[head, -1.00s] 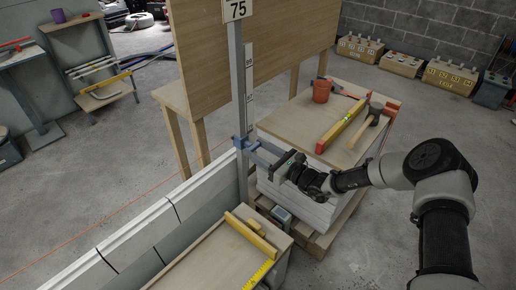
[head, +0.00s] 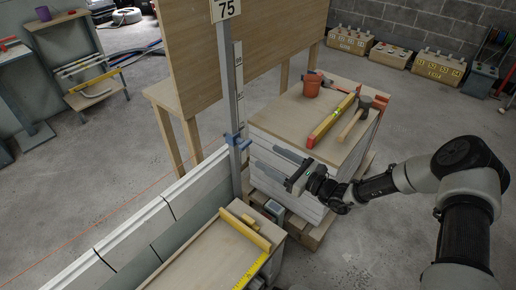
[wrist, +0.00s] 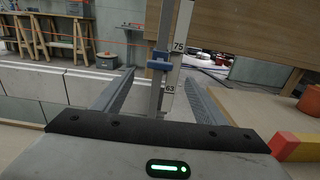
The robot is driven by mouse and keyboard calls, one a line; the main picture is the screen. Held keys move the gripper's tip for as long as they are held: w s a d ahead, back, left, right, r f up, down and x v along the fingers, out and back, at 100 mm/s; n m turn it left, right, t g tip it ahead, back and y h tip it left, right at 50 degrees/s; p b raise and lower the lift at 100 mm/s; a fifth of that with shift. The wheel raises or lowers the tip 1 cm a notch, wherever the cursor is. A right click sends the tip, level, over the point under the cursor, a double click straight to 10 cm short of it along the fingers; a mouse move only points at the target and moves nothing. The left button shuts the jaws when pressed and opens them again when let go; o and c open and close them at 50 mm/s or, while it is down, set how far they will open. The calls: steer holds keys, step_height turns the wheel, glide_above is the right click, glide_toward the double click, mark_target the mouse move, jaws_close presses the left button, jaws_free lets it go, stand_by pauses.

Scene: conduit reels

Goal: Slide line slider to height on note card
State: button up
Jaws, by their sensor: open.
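The blue line slider (head: 236,140) sits on an upright grey post (head: 231,90) at the end of the block wall. In the wrist view the slider (wrist: 160,63) appears between the scale marks 75 (wrist: 178,47) and 63 (wrist: 169,89), nearer 75. The note card (head: 226,9) reading 75 is at the top of the post. My gripper (head: 266,156) is open and empty, its fingers pointing at the post from the right, apart from the slider. In the wrist view the slider shows between the two fingers.
A stack (head: 298,125) behind my gripper carries a terracotta pot (head: 311,86), a yellow level (head: 332,118) and a hammer (head: 352,122). A low bench (head: 205,262) with a yellow tool stands in front. The block wall (head: 150,228) runs left of the post.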

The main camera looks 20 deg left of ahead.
steer(key=v, duration=0.7)
steer(key=shift+d+p, duration=0.3)
steer(key=shift+p, duration=0.15)
steer(key=shift+s, duration=0.15)
